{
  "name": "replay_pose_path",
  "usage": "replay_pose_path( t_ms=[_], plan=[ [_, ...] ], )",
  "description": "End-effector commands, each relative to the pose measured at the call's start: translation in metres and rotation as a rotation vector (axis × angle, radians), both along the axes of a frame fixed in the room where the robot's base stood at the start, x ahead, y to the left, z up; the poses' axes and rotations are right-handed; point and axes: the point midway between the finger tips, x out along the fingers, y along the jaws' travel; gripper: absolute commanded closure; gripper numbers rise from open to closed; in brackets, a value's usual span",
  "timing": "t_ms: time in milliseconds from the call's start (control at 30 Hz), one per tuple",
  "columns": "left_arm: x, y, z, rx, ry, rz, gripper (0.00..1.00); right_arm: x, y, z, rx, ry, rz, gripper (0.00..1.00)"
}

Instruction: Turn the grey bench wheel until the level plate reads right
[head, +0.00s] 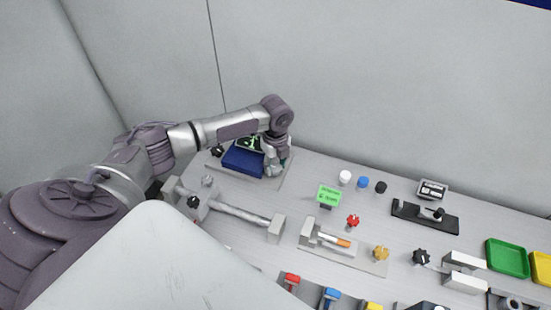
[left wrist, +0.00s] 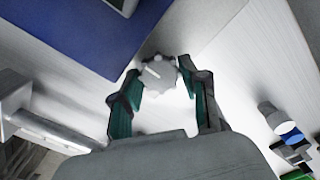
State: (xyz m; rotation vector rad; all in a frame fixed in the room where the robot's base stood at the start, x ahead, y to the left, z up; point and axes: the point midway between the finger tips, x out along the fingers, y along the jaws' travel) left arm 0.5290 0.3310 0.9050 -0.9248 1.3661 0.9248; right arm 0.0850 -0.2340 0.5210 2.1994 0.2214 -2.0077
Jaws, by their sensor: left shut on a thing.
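The grey bench wheel (left wrist: 158,74) is a lobed knob with a white mark, seen between my left gripper's fingertips in the left wrist view. My left gripper (left wrist: 160,82) is shut on it. In the head view the left gripper (head: 275,168) points down at the right end of a blue box, and it hides the wheel there. A dark display with green marks (head: 250,143) stands behind the blue box, partly hidden by my arm; its reading is too small to tell. My right gripper is not in view.
The blue box (head: 243,160) sits close left of the gripper on a grey base. A green sign (head: 328,195) and white, blue and black caps (head: 363,182) stand to the right. A grey bar fixture (head: 240,213) lies in front. The wall rises close behind.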

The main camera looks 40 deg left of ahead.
Motion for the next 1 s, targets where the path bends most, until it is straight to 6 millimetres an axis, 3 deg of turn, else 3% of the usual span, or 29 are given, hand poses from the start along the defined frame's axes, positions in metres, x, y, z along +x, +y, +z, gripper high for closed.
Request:
replay_pose_path(
  t_ms=[300, 333, 367, 1000],
  plan=[
    [0.0012, -0.001, 0.0013, -0.002, -0.003, -0.001, 0.9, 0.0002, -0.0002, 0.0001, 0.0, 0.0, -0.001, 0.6],
    [0.0012, -0.001, 0.0013, -0.002, -0.003, -0.001, 0.5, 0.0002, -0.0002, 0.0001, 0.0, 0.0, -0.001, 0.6],
    [0.0011, -0.001, 0.0012, -0.002, -0.003, -0.001, 0.45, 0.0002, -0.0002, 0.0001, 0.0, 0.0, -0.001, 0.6],
    [0.0001, 0.0, -0.0004, 0.0, 0.0, 0.053, 0.45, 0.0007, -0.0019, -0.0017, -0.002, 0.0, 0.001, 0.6]
  ],
)
